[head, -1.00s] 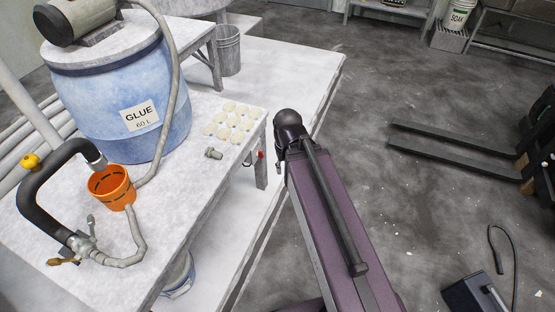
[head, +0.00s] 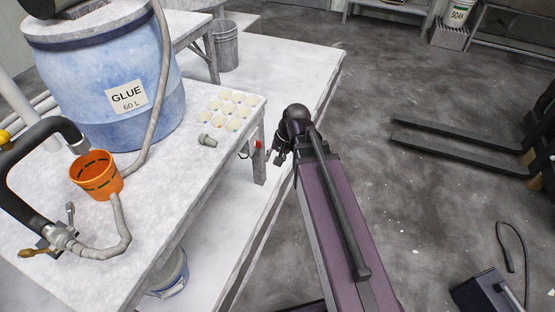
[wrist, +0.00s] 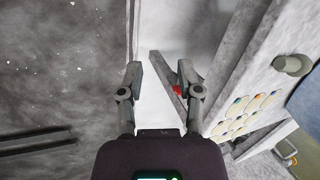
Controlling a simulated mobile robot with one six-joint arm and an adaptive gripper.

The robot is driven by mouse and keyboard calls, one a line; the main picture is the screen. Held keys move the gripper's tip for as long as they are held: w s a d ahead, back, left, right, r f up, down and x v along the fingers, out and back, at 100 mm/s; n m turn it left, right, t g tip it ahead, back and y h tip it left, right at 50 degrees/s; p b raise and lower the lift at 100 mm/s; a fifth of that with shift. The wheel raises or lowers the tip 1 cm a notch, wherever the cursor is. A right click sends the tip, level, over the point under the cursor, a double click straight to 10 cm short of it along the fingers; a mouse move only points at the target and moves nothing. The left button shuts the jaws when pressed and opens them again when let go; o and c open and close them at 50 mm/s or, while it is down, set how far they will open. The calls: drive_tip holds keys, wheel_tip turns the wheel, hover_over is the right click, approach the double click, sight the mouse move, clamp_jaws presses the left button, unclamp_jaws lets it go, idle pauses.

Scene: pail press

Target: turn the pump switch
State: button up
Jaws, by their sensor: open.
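The pump switch looks to be the small red knob (head: 257,144) on the front end of the white workbench, beside the leg. It also shows as a red spot in the wrist view (wrist: 177,90), close to the inner side of the right finger and partly hidden by it. My gripper (wrist: 160,75) is open with nothing held between its fingers. In the head view my gripper (head: 277,153) is just right of the knob; contact cannot be told.
A metal bin (head: 226,52) stands behind. Forks (head: 460,150) lie right; floor between is clear.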

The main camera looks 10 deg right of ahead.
drive_tip(key=w+a+f+m+t+y+b, duration=0.1)
drive_tip(key=w+f+m+t+y+b, duration=0.35)
drive_tip(key=w+f+m+b, duration=0.9)
drive_tip(key=m+t+y+b, duration=0.5)
drive_tip(key=m+y+b, duration=0.2)
drive_tip(key=b, duration=1.5)
approach(258, 144)
drive_tip(key=w, duration=0.1)
drive_tip(key=shift+a+f+h, duration=0.15)
drive_tip(key=shift+f+h, duration=0.1)
drive_tip(key=shift+f, duration=0.15)
drive_tip(key=shift+w+a, duration=0.1)
drive_tip(key=x, duration=0.7)
drive_tip(key=shift+w+a, duration=0.2)
clamp_jaws()
